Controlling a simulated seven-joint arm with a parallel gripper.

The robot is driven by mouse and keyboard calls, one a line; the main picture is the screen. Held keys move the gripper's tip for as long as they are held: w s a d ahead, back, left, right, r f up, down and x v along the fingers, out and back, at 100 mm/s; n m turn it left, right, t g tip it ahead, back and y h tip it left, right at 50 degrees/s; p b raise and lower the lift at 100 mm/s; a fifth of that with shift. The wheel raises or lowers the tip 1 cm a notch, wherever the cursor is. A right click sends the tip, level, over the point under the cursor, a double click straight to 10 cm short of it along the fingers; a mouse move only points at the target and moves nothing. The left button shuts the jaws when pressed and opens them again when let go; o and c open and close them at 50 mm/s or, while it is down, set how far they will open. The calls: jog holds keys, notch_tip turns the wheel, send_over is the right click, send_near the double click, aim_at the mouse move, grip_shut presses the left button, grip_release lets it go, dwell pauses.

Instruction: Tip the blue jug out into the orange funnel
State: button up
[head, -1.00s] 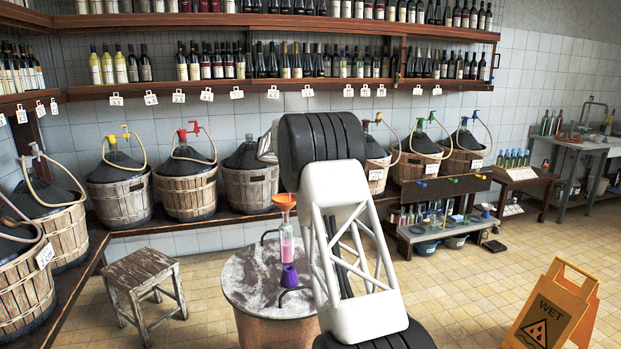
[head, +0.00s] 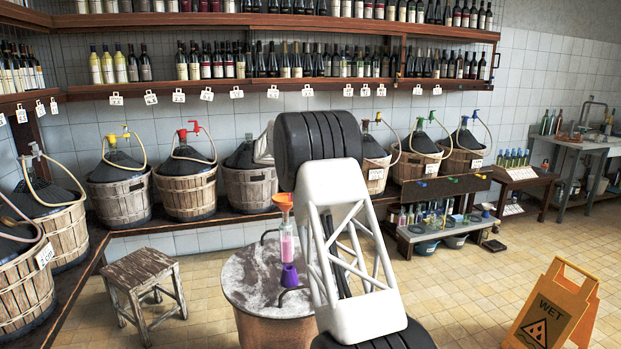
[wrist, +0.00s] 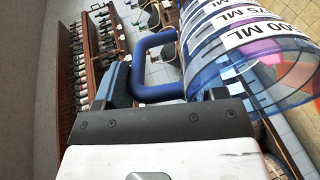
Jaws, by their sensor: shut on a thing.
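The blue jug (wrist: 255,60) is see-through with white volume labels and lies steeply tilted in the wrist view. Its solid blue handle (wrist: 148,62) is between the fingers of my gripper (wrist: 160,88), which is shut on it. In the head view my own arm hides the jug and the fingers. The orange funnel (head: 283,200) sits on top of a clear upright cylinder (head: 286,240) with pink contents and a purple lower part (head: 289,277). An orange patch and a pink-purple patch show through the jug wall; I cannot tell what they are.
The cylinder stands on a round table (head: 245,285) with a pale mottled top. A wooden stool (head: 145,275) is to its left. Basketed demijohns (head: 186,185) line the back ledge under bottle shelves (head: 280,85). A wet-floor sign (head: 550,310) stands at the right.

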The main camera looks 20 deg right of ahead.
jog(key=shift+s+a+r+h, duration=0.1)
jog(key=shift+a+r+h, duration=0.1)
jog(key=shift+a+h, duration=0.1)
jog(key=shift+a, duration=0.1)
dwell(0.5)
dwell(1.8)
jog(key=shift+w+d+f+g+y, duration=0.15)
jog(key=shift+d+f+y, duration=0.05)
jog(key=shift+d+y, duration=0.45)
jog(key=shift+w+d+f+g+y, duration=0.15)
jog(key=shift+w+d+g+y, duration=0.05)
jog(key=shift+d+y, duration=0.45)
jog(key=shift+w+d+f+g+y, duration=0.15)
jog(key=shift+d+f+y, duration=0.05)
jog(key=shift+d+y, duration=0.45)
jog(key=shift+d+y, duration=0.1)
jog(key=shift+y, duration=0.15)
jog(key=shift+w+d+f+g+y, duration=0.1)
jog(key=shift+w+d+g+y, duration=0.1)
jog(key=shift+d+y, duration=0.4)
jog(key=shift+w+d+f+g+y, duration=0.1)
jog(key=shift+d+g+y, duration=0.15)
jog(key=shift+y, duration=0.55)
jog(key=shift+d+r+y, duration=0.1)
jog(key=shift+d+y, duration=0.05)
jog(key=shift+y, duration=0.15)
